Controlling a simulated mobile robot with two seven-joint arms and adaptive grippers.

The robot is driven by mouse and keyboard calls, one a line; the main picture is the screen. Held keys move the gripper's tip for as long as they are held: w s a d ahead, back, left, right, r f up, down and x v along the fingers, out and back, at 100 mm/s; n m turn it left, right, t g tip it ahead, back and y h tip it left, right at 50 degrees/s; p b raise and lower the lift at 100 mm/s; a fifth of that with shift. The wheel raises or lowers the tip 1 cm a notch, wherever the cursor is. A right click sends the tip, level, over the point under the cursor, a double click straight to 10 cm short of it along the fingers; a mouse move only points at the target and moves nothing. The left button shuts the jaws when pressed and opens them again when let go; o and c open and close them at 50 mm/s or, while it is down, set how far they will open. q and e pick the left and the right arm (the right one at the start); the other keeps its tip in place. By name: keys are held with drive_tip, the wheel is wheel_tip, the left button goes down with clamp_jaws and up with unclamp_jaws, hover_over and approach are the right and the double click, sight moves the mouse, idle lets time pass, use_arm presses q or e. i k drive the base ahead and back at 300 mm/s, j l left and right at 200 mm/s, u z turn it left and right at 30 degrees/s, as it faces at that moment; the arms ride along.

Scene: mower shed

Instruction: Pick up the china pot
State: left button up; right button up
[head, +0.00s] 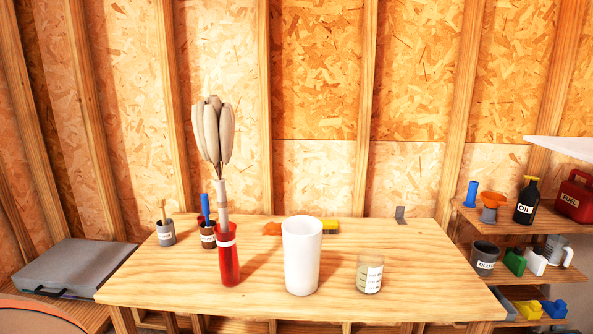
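A tall white cylindrical vessel (301,257) stands upright near the front middle of the wooden workbench (170,285); it looks like the china pot. Its top looks open, but its inside cannot be made out. Nothing touches it in this view. A red tube-like vase (228,262) stands to its left, holding a pale stem with a cluster of long beige pods (213,132). A small labelled jar (369,275) stands to its right. Neither of my grippers shows in the head view.
A grey tin (165,234) and a brown tin (208,236) stand at the back left. Shelves at right hold an oil bottle (526,205) and fuel can (575,196). The bench's right side is mostly clear.

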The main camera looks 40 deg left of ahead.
sight(302, 256)
drive_tip(key=u, duration=1.55)
drive_tip(key=z, duration=2.45)
drive_tip(key=j+u, duration=0.1)
drive_tip(key=u, duration=1.85)
